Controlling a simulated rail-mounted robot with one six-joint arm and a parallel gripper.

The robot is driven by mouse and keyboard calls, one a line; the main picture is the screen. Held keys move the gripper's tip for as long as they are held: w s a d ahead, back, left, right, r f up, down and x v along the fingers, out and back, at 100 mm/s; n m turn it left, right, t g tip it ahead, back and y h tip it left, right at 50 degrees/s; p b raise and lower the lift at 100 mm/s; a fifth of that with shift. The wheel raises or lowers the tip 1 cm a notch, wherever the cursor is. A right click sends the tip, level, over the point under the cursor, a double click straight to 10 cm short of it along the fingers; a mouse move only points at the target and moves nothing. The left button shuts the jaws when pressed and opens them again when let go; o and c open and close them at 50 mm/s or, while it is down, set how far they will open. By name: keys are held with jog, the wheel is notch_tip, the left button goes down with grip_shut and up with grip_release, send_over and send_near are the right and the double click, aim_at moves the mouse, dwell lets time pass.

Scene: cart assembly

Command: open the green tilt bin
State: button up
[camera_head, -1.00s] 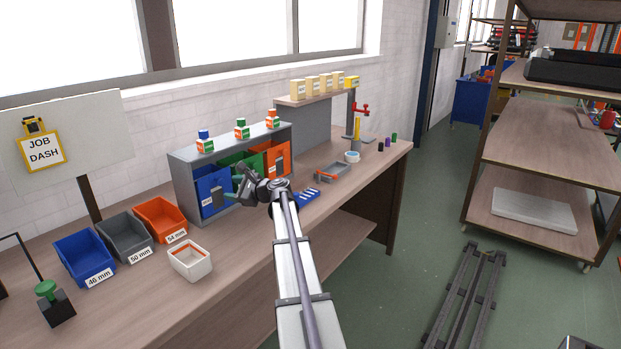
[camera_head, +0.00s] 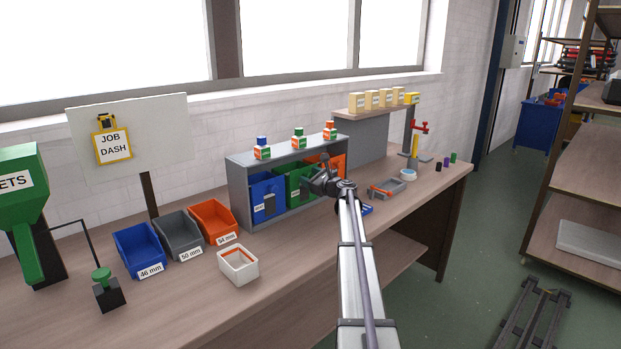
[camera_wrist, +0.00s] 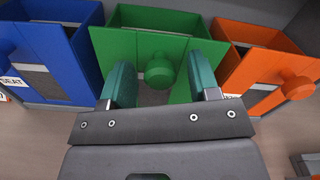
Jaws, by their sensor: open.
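The green tilt bin (camera_wrist: 205,50) is in the middle of the wrist view, with a round green knob (camera_wrist: 160,70) on its front. In the head view the green tilt bin (camera_head: 293,181) sits in the grey cabinet, between the blue and orange bins, partly hidden by my arm. My gripper (camera_wrist: 162,82) is open, with one finger on each side of the knob. I cannot tell whether the fingers touch it. In the head view my gripper (camera_head: 310,186) is in front of the green bin. The wrist view looks down into the bin's open top.
The blue tilt bin (camera_wrist: 60,60) stands left and the orange tilt bin (camera_wrist: 262,62) right, its knob (camera_wrist: 298,87) close by. Small bottles stand on the grey cabinet (camera_head: 238,178). A white box (camera_head: 238,270) and a grey tray (camera_head: 398,190) are on the bench.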

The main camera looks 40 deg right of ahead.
jog(key=shift+w, duration=0.1)
grip_shut()
dwell(0.5)
